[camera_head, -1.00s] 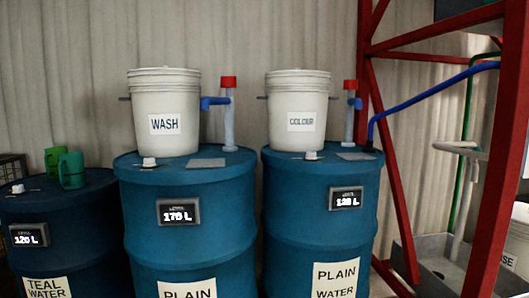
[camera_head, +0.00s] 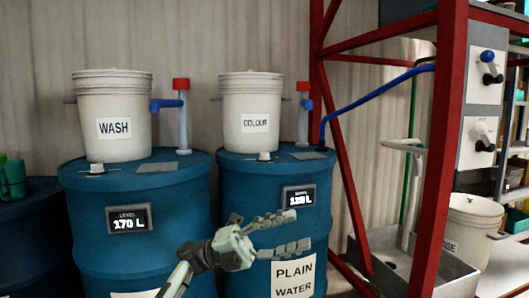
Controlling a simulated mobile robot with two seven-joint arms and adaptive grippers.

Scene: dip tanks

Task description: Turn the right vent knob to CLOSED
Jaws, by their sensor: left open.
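Small white knobs sit on the front tops of two blue drums: one (camera_head: 97,169) on the middle drum (camera_head: 85,235), one (camera_head: 265,156) on the right drum (camera_head: 235,200). No vent label or CLOSED mark is readable. My left gripper (camera_head: 300,231) is open and empty, fingers pointing right, in front of the right drum and overlapping its front. My right gripper is not in view.
White buckets marked WASH (camera_head: 112,105) and COLOUR (camera_head: 250,100) stand on the drums beside red-capped pipes. A red post (camera_head: 442,170) stands between the drums and the panels. A grey sink (camera_head: 385,285) and a white bucket (camera_head: 472,225) are below right.

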